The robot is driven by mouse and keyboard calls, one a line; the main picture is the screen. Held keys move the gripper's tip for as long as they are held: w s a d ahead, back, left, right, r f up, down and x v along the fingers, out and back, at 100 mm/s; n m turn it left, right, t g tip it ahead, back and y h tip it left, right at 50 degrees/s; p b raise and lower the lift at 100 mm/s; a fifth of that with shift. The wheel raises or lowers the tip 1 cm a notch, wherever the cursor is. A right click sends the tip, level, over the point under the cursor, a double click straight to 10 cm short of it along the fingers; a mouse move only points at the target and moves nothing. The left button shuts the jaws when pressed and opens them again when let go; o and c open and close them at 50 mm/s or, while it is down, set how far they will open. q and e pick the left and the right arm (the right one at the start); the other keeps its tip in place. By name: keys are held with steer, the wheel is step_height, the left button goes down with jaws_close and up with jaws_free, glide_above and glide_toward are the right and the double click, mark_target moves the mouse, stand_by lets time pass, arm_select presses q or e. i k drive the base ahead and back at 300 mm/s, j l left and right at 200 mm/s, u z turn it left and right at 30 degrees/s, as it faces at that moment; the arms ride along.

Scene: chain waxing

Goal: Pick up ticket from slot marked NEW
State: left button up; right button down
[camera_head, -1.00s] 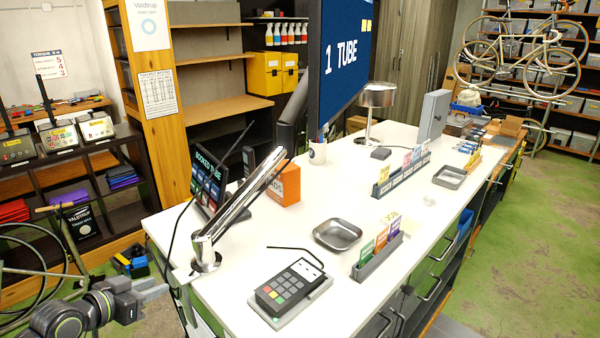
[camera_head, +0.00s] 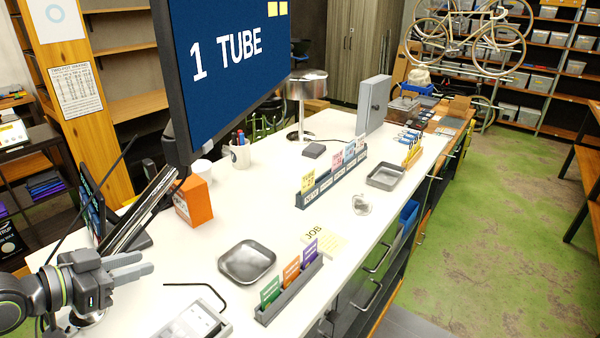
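A long grey rack (camera_head: 333,183) with white labels along its front stands mid-counter. It holds a yellow ticket (camera_head: 308,182), a pink ticket (camera_head: 336,165) and further tickets to the right. A nearer grey holder (camera_head: 290,292) holds a green (camera_head: 270,291), an orange (camera_head: 291,270) and a purple ticket (camera_head: 309,252). My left gripper (camera_head: 146,262) is at the lower left, its fingers pointing right, well away from both racks. Its finger gap is unclear. My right gripper is not in view.
A metal tray (camera_head: 247,262) and a card reader (camera_head: 195,324) lie near the front. A large screen (camera_head: 225,65) reading "1 TUBE" overhangs the left side. An orange box (camera_head: 194,202), pen cup (camera_head: 240,154), lamp (camera_head: 305,85) and second tray (camera_head: 385,176) stand around the racks.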

mark_target(308, 181)
steer(key=i+l, duration=0.95)
steer(key=l, duration=0.2)
steer(key=i+l+u, duration=0.1)
steer(key=i+l, duration=0.4)
steer(key=l, duration=0.1)
